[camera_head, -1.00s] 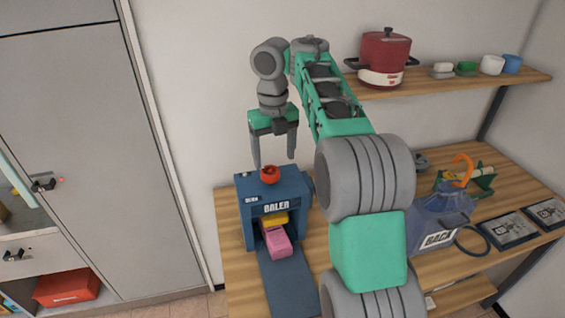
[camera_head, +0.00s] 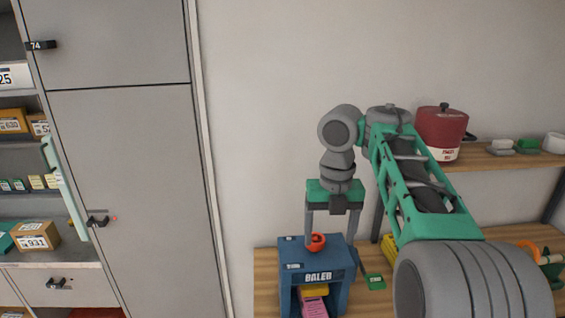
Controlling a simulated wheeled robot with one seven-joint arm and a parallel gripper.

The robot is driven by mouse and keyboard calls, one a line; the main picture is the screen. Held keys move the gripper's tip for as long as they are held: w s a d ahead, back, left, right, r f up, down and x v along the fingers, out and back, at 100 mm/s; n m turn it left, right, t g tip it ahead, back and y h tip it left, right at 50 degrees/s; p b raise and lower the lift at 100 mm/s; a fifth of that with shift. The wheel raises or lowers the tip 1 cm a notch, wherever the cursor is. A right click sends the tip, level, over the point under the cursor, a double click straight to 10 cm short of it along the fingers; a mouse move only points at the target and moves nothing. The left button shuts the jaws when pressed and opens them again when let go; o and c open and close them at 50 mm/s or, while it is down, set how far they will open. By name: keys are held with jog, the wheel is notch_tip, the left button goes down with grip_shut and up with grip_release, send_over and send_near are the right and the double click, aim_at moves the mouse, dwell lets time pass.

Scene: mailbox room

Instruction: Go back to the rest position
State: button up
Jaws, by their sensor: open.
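My gripper (camera_head: 331,240) hangs pointing down from my raised green and grey arm. Its two grey fingers are apart and no object shows held between them. In the picture the fingers overlap the top of the blue baler (camera_head: 298,256), and the red button (camera_head: 317,242) on the baler shows between them. I cannot tell the exact gap between fingertips and baler. A pink block (camera_head: 314,306) and a yellow block (camera_head: 315,291) show in the baler's front opening.
The baler stands on a wooden table (camera_head: 267,276). A shelf (camera_head: 487,158) behind carries a red pot (camera_head: 441,130) and small items. A tall grey cabinet (camera_head: 135,170) and shelves with boxes (camera_head: 36,237) stand at left. The wall between is bare.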

notch_tip(320, 180, down, 12)
jog(key=w+a+m+t+y, duration=0.1)
jog(key=w+a+m+y, duration=0.1)
jog(key=m, duration=2.7)
jog(key=s+d+f+m+h+b, duration=0.1)
jog(key=s+d+f+m, duration=0.1)
jog(key=s+f+m, duration=0.3)
jog(key=s+d+f+m+h+b, duration=0.1)
jog(key=s+d+f+m, duration=0.15)
jog(key=s, duration=0.45)
jog(key=s+r+t, duration=0.1)
jog(key=s+a+r+t+b, duration=0.1)
jog(key=r, duration=0.1)
jog(key=s+a+r+n+t+b, duration=0.1)
jog(key=shift+s+a+r, duration=0.15)
